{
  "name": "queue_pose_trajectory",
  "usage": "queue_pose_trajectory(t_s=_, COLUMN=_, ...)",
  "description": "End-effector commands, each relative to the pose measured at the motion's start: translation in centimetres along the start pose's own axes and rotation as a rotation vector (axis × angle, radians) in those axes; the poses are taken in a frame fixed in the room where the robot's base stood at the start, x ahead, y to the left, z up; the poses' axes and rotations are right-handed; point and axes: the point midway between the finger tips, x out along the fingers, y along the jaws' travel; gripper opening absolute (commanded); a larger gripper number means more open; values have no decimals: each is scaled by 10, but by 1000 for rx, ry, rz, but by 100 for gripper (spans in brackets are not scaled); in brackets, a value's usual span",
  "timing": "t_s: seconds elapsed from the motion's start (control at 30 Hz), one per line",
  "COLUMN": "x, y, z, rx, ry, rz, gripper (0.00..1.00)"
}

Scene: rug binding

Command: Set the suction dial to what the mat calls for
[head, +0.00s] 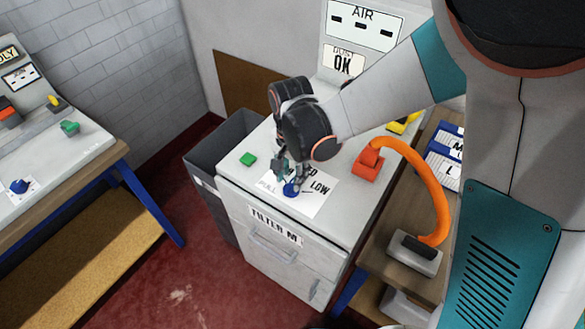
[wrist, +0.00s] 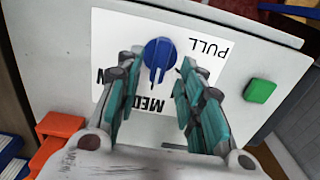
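The blue suction dial (head: 291,190) sits on a white printed label (head: 318,203) on top of the grey cabinet. In the wrist view the dial (wrist: 160,54) has a raised ridge in line with the word MED (wrist: 148,105). PULL is printed to one side, and LOW, partly hidden, is on the other. My gripper (head: 289,178) is directly above the dial, pointing down. In the wrist view its fingers (wrist: 160,75) are apart, one on each side of the ridge. Contact cannot be told. I cannot identify a mat.
A green button (head: 248,159) lies left of the label. A red fitting (head: 368,163) with an orange hose (head: 425,190) is to the right. Blue-edged cards (head: 443,165) lie on the right-hand bench. A FILTER M sign (head: 274,226) is on the cabinet front. A dark bin (head: 205,160) stands left.

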Motion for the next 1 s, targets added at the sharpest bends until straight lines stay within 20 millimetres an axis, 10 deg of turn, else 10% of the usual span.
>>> queue_pose_trajectory(t_s=0.6, x=35, y=0, z=0, rx=0, ry=0, rz=0, gripper=35)
queue_pose_trajectory(t_s=0.8, x=35, y=0, z=0, rx=0, ry=0, rz=0, gripper=0)
queue_pose_trajectory(t_s=1.0, x=35, y=0, z=0, rx=-2, ry=0, rz=0, gripper=0)
